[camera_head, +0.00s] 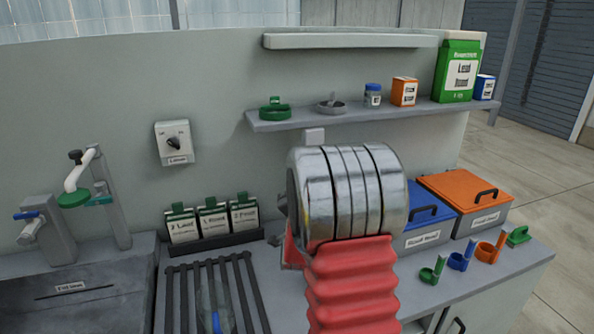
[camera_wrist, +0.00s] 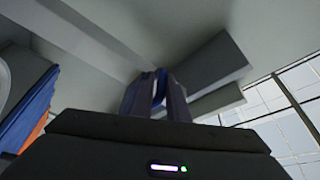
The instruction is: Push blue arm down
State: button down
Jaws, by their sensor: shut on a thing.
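My gripper (camera_wrist: 158,82) shows in the wrist view with its dark fingers together around a blue piece (camera_wrist: 159,88), of which only a narrow strip shows. I cannot tell whether this piece is the blue arm. In the head view my own silver and red arm covers the middle right of the counter and hides the fingers and what they hold. A blue lever (camera_head: 26,215) sits on the grey tap post at the far left, away from my arm, and looks roughly level.
A shelf (camera_head: 330,118) with jars and boxes runs along the wall above my arm. Blue-lidded (camera_head: 432,198) and orange-lidded (camera_head: 462,188) bins stand to the right, with small coloured scoops (camera_head: 460,258) in front. A slotted rack (camera_head: 212,290) and three labelled packets (camera_head: 213,219) are left.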

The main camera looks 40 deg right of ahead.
notch_tip(320, 180, down, 3)
jog(key=shift+r, duration=0.1)
jog(key=c, duration=1.8)
grip_release()
jog(key=shift+s, duration=0.1)
